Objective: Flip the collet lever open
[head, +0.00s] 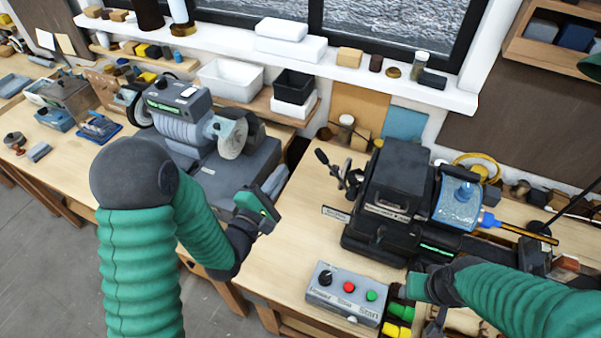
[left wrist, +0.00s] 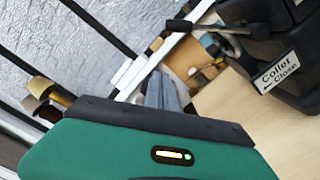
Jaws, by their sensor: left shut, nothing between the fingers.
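The black lathe (head: 400,185) stands on the right bench. The lever also shows in the left wrist view (left wrist: 205,28). A white label (head: 335,213) sits below it; in the left wrist view the label (left wrist: 280,70) reads "Collet Close" with an arrow. My left gripper (head: 275,188) is shut and empty, left of the lever and apart from it; its fingers show in the left wrist view (left wrist: 163,92). My right gripper (head: 418,285) is by the lathe's front; its fingers are unclear.
A control box (head: 345,292) with red and green buttons sits at the front bench edge. A bench grinder (head: 195,125) stands left of my left gripper. Bare bench top (head: 292,235) lies between my left gripper and the lathe. A white shelf (head: 380,84) runs behind.

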